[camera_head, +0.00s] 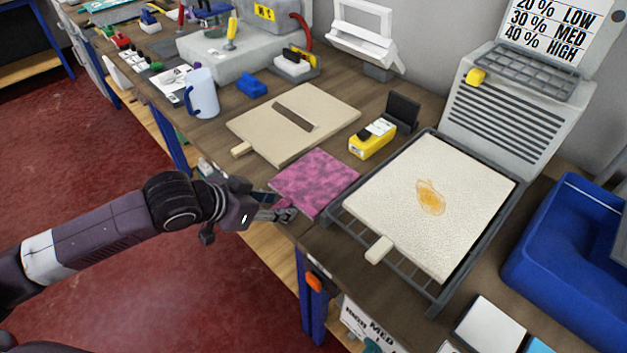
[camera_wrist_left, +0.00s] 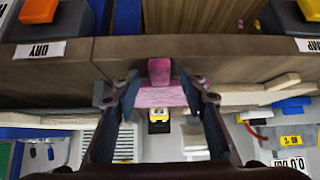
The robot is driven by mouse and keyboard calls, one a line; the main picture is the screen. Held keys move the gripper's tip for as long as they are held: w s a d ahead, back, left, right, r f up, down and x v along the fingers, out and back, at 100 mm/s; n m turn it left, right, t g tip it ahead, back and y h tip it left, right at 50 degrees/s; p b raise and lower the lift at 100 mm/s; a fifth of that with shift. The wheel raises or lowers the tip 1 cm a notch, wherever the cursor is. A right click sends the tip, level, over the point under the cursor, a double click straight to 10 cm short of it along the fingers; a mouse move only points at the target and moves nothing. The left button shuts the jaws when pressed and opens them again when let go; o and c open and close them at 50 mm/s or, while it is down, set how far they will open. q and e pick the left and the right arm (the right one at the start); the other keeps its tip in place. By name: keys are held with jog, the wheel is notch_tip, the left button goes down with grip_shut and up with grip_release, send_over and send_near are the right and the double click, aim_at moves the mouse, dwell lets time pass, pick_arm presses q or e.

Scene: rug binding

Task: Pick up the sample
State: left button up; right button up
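The sample appears to be the flat pink-and-purple mottled square (camera_head: 314,181) lying on the workbench near its front edge. In the left wrist view the pink square (camera_wrist_left: 163,97) is seen edge-on, with a small pink tab (camera_wrist_left: 159,70) standing out toward me. My left gripper (camera_head: 281,213) is at the square's near left corner, at the bench edge. In the wrist view its two fingers (camera_wrist_left: 165,92) are spread apart on either side of the tab and square, with gaps showing. Whether a finger touches the sample cannot be told. My right gripper is in neither view.
A cream panel with an orange stain (camera_head: 450,205) lies on a dark rack right of the sample. A tan board (camera_head: 325,113) lies behind it, with a yellow device (camera_head: 371,140) nearby. A blue bin (camera_head: 572,245) stands at the right. Red floor is open in front.

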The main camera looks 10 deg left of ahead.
pick_arm(q)
grip_shut()
jog(key=shift+r, duration=0.1)
dwell(0.3)
